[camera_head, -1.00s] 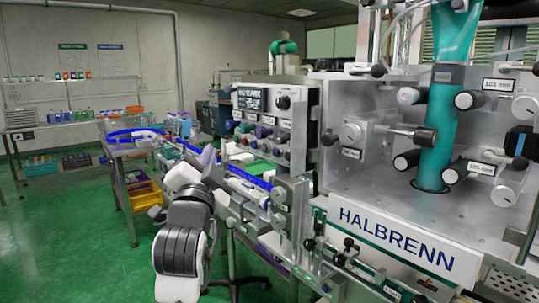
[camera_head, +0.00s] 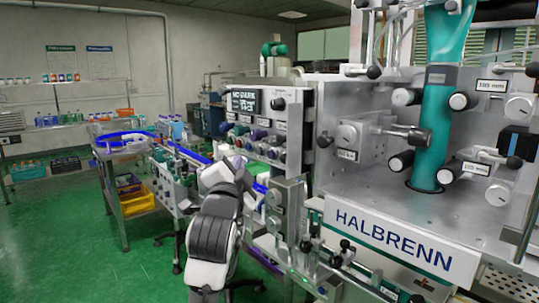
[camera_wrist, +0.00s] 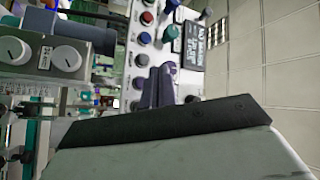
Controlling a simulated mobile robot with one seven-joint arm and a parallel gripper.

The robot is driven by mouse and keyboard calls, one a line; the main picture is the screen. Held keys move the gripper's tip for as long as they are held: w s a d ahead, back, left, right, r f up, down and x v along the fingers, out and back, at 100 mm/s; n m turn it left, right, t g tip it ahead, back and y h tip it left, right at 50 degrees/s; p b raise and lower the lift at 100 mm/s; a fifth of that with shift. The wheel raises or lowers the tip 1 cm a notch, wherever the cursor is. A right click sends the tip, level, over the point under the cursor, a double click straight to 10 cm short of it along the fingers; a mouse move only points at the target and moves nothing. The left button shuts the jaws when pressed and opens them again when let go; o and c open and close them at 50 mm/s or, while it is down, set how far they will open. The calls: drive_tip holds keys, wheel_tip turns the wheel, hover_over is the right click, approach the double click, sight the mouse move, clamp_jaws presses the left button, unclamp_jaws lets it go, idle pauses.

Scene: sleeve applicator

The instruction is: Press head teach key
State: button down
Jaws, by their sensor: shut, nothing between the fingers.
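The control panel (camera_head: 262,125) stands left of the HALBRENN machine in the head view. It has a dark display (camera_head: 244,100), a black knob (camera_head: 278,103), and rows of coloured buttons and label plates. I cannot tell which control is the head teach key; the labels are too small to read. In the wrist view the panel shows sideways, with its display (camera_wrist: 193,39), a red button (camera_wrist: 147,18) and a blue button (camera_wrist: 142,38). My gripper (camera_wrist: 160,70) is shut and empty in front of the panel, covering part of it. I cannot tell whether it touches. In the head view my arm hides it.
The HALBRENN machine (camera_head: 392,237) with its teal sleeve (camera_head: 430,130) and projecting knobs fills the right. A conveyor (camera_head: 187,153) runs left of the panel. A cart with a yellow bin (camera_head: 137,202) stands at the left. Green floor (camera_head: 60,250) is open at front left.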

drive_tip(key=shift+w+d, duration=0.9)
drive_tip(key=shift+d, duration=0.3)
drive_tip(key=shift+w+d, duration=0.85)
drive_tip(key=shift+d, duration=0.3)
drive_tip(key=shift+d+p, duration=0.15)
drive_tip(key=shift+p, duration=0.15)
drive_tip(key=shift+w+d, duration=0.2)
drive_tip(key=shift+w, duration=0.05)
drive_tip(key=shift+w+d, duration=0.25)
drive_tip(key=shift+d, duration=0.1)
idle(0.8)
drive_tip(key=shift+s+a, duration=0.1)
drive_tip(key=shift+a, duration=0.05)
drive_tip(key=shift+s+a, duration=0.45)
drive_tip(key=shift+a, duration=0.05)
drive_tip(key=s+a, duration=0.1)
drive_tip(key=a, duration=0.1)
drive_tip(key=s+a, duration=0.2)
idle(0.6)
